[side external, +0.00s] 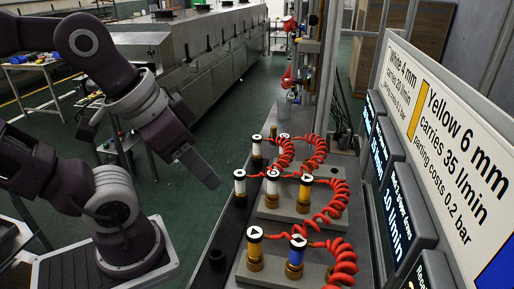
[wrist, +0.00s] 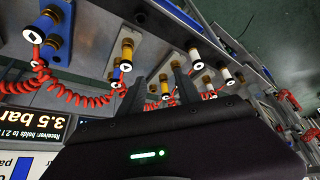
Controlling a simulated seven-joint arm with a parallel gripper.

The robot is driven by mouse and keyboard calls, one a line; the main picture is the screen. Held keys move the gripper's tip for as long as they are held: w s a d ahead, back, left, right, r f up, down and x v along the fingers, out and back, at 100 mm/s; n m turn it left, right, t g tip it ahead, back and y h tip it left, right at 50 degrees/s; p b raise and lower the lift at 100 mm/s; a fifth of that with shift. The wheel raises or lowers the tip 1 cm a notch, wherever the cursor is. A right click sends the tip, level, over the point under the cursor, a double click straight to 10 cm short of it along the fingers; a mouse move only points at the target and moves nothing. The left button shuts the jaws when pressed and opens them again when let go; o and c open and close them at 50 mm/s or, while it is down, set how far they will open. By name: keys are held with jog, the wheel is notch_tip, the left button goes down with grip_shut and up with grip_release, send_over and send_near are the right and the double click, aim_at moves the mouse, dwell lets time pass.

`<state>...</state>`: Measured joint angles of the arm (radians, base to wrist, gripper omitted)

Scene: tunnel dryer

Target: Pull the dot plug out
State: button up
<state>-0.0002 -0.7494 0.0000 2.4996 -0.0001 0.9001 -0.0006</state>
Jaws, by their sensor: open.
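Several upright plugs with round marked caps stand in grey blocks on the bench, with red coiled hoses. In the side view I see a white plug (side external: 240,186), another white plug (side external: 272,184), a yellow plug (side external: 305,194), a front yellow plug (side external: 254,250) and a blue plug (side external: 297,256). The marks are too small to tell surely which cap bears the dot. My gripper (side external: 205,170) is open and empty, left of the plugs and apart from them. In the wrist view my gripper (wrist: 158,78) shows two separate dark fingers, with a yellow plug (wrist: 165,92) beyond them.
A row of display panels (side external: 406,207) and a large sign (side external: 440,120) border the bench on the right. A long steel dryer (side external: 215,45) stands behind. Loose red coils (side external: 340,195) lie close around the plugs. Green floor lies open left of the bench.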

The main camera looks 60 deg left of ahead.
jog(key=shift+o, duration=0.6)
jog(key=w+a+r+n+g, duration=0.1)
jog(key=w+a+n, duration=0.3)
jog(key=w, duration=0.5)
jog(key=shift+r+n+g, duration=0.3)
jog(key=shift+r+g, duration=0.1)
jog(key=shift+r, duration=0.2)
jog(key=n+g, duration=0.4)
jog(key=n, duration=0.5)
send_over(257, 147)
jog(key=f, duration=1)
jog(key=shift+w+a, duration=0.15)
jog(key=shift+a, duration=0.05)
jog(key=shift+n, duration=0.4)
jog(key=f, duration=0.6)
jog(key=shift+w+a+f, duration=0.15)
jog(key=shift+a+f, duration=0.15)
jog(key=shift+a, duration=0.05)
jog(key=shift+f, duration=0.65)
grip_shut()
